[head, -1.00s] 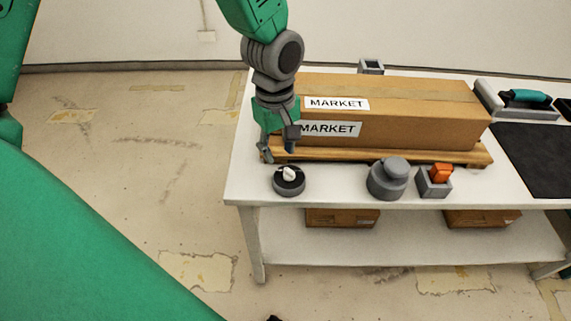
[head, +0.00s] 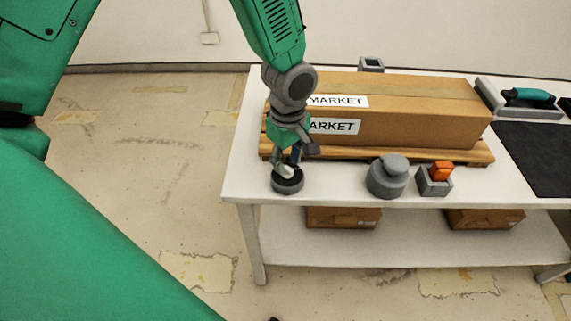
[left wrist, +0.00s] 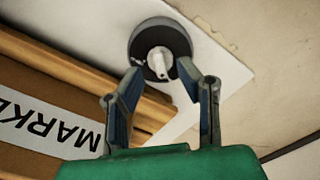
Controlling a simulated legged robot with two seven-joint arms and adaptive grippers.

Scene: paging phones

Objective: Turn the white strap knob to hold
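The white strap knob (left wrist: 159,62) sits on a round dark dial with a grey base (left wrist: 135,45) near the table's front left corner. In the head view the dial's grey base (head: 288,186) shows below my left gripper (head: 287,172), which hides most of the knob. In the left wrist view my left gripper (left wrist: 170,82) is open, its two fingers pointing toward the dial with the knob ahead of and between their tips. I cannot tell from these views whether a finger touches the dial. My right gripper is not in view.
A long cardboard box (head: 410,120) labelled MARKET lies on a wooden board (head: 380,155) just behind the dial. A grey stepped cylinder (head: 386,179) and an orange switch (head: 441,173) on a grey block stand to the right. The floor left of the table is clear.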

